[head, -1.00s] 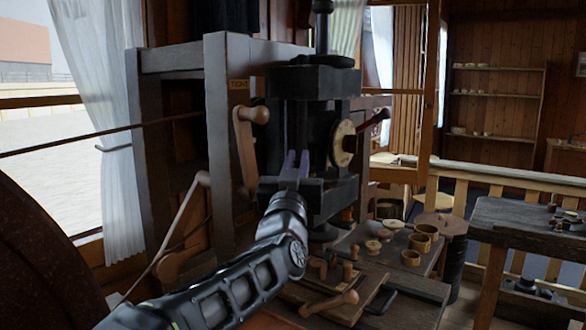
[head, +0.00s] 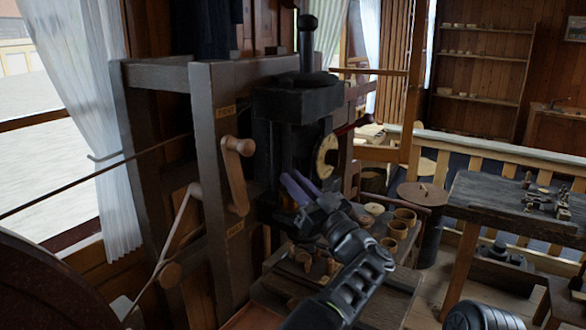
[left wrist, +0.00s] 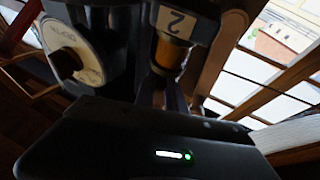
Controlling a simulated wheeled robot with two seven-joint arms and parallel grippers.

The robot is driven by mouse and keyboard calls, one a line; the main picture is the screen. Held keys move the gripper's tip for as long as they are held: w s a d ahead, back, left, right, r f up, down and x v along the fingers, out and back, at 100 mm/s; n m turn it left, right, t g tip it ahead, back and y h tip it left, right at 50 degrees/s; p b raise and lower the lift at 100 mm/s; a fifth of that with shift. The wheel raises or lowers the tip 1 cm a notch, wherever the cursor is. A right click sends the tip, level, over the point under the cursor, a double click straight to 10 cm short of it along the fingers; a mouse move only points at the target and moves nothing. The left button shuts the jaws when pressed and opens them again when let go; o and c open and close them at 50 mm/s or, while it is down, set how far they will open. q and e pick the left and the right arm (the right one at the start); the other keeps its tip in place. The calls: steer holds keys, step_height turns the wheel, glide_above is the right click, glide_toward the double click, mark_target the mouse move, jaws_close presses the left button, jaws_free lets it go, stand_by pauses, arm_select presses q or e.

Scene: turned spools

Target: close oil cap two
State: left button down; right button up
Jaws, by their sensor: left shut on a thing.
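The black headstock (head: 293,105) stands in the middle of the head view, with a cream dial (head: 327,157) on its side. In the left wrist view a tag marked 2 (left wrist: 175,22) sits against an amber and brass cylinder (left wrist: 170,54), which I take for oil cap two. My left gripper (head: 292,184) is at the lower front of the headstock, its purple fingers pointing up and left. In the left wrist view its fingers (left wrist: 164,88) are at the cylinder's end and shut on it. The exact contact is dark and partly hidden. My right gripper is not in view.
A wooden crank handle (head: 236,175) sticks out from the post left of the headstock. Wooden cups (head: 397,229) and small turned pieces stand on the bench below, close to my left arm. A separate table (head: 490,205) stands at right.

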arm_select(q)
steer(key=shift+r+n+y+p, duration=0.2)
steer(key=shift+n+y+p, duration=0.15)
steer(key=shift+y, duration=0.25)
steer(key=c, duration=1.4)
jaws_free()
steer(key=shift+w+f, duration=0.1)
steer(key=shift+s+d+f+b, duration=0.3)
steer(key=shift+s+d+b, duration=0.05)
steer(key=shift+b, duration=0.2)
steer(key=b+v, duration=0.2)
steer(key=v, duration=0.1)
steer(key=b+v, duration=0.2)
steer(key=v, duration=0.1)
steer(key=shift+s+d, duration=0.3)
steer(key=shift+s, duration=0.05)
